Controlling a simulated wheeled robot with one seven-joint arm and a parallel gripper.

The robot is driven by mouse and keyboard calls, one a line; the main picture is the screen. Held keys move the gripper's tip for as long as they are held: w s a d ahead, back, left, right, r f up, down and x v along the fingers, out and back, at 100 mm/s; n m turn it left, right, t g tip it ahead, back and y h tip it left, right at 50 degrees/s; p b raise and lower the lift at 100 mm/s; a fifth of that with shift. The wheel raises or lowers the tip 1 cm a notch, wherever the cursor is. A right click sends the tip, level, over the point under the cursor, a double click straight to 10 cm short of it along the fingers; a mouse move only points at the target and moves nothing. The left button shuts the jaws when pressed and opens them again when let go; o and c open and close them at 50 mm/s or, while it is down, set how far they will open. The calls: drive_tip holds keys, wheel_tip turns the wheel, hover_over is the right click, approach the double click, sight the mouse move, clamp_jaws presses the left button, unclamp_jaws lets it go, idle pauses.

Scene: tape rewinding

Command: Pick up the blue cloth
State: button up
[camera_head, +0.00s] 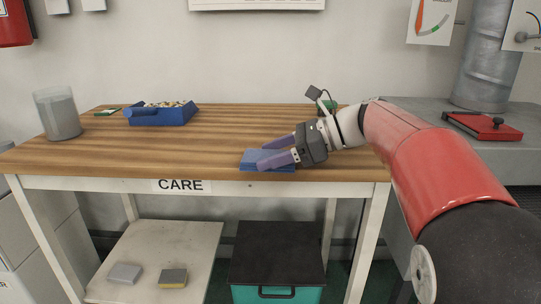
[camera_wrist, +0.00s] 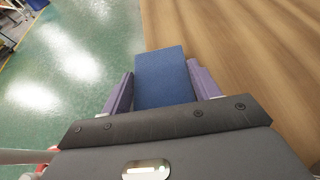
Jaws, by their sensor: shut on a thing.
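The blue cloth (camera_head: 268,165) is a flat, folded rectangle at the front edge of the wooden table (camera_head: 215,140), right of the middle. My gripper (camera_head: 268,156) comes in from the right and is shut on the cloth. In the wrist view the cloth (camera_wrist: 162,78) sits between the two purple fingers (camera_wrist: 161,88). There its far end reaches beyond them, with the table to the right and the green floor to the left. I cannot tell whether the cloth still touches the tabletop.
A blue bin (camera_head: 162,116) with small pieces and a grey jar (camera_head: 60,115) stand at the left. A green object (camera_head: 327,106) stands behind my wrist. A red item (camera_head: 482,126) lies on the grey bench. The lower shelf (camera_head: 155,255) holds two blocks. The table's middle is clear.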

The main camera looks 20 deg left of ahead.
drive_tip(key=shift+d+r, duration=0.1)
wheel_tip(320, 180, up, 10)
drive_tip(key=w+p, duration=0.1)
drive_tip(key=p, duration=0.1)
drive_tip(key=shift+d+f, duration=0.2)
drive_tip(key=shift+w, duration=0.1)
